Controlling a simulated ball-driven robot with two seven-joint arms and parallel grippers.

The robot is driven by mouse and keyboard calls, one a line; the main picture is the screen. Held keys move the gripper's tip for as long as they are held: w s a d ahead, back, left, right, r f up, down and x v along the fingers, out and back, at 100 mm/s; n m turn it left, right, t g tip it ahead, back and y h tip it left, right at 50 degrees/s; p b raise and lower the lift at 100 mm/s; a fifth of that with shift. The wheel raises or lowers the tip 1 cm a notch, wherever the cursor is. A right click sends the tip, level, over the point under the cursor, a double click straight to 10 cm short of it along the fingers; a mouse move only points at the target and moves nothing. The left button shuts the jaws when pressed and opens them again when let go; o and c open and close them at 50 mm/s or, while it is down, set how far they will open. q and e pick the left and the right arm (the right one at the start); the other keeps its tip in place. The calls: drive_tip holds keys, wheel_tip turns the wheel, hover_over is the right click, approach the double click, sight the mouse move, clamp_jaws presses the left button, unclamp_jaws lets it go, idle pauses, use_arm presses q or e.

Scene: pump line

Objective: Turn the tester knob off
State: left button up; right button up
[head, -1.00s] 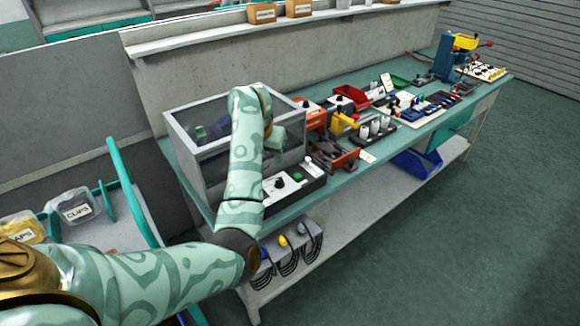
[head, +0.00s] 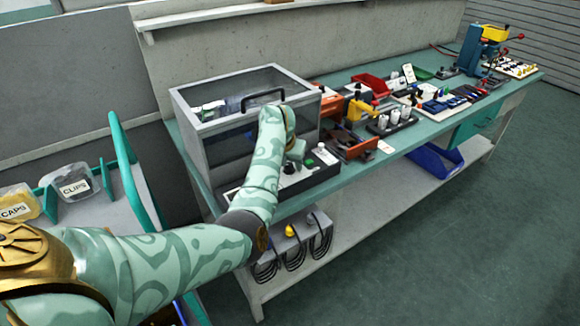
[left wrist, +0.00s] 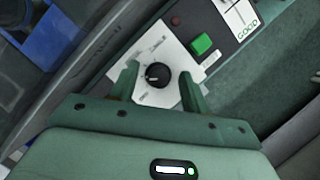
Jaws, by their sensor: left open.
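The tester knob (left wrist: 158,74) is a round black dial with a white pointer line on a white panel (left wrist: 150,52) in the left wrist view. In the head view, my left gripper (head: 294,150) hangs over the control panel (head: 308,172) in front of the clear-lidded tester box (head: 192,142). My right gripper is not in view.
A cart with CLIPS (head: 76,188) and CAPS (head: 18,208) bins stands at left. The floor at right is clear.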

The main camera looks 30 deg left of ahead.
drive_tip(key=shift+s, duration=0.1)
use_arm(q)
drive_tip(key=c, duration=1)
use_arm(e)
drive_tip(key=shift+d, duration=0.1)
use_arm(q)
drive_tip(key=shift+f+n, duration=0.1)
drive_tip(key=shift+n, duration=0.2)
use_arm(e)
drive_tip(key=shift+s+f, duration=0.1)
use_arm(q)
drive_tip(key=n+y+b, duration=0.1)
drive_tip(key=n, duration=0.2)
drive_tip(key=shift+d+f+g+b, duration=0.1)
drive_tip(key=shift+g+b, duration=0.2)
drive_tip(key=shift+b, duration=0.05)
drive_tip(key=shift+w+n+g+y+b, duration=0.1)
drive_tip(key=shift+n+g+y+b, duration=0.35)
drive_tip(key=shift+n, duration=0.65)
drive_tip(key=shift+n+g+y+b, duration=0.1)
drive_tip(key=shift+n+y+b, duration=0.15)
drive_tip(key=shift+n+b, duration=0.6)
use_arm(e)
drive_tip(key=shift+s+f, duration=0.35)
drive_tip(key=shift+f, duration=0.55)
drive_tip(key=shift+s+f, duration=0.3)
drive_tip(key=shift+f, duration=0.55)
use_arm(q)
drive_tip(key=shift+n, duration=0.35)
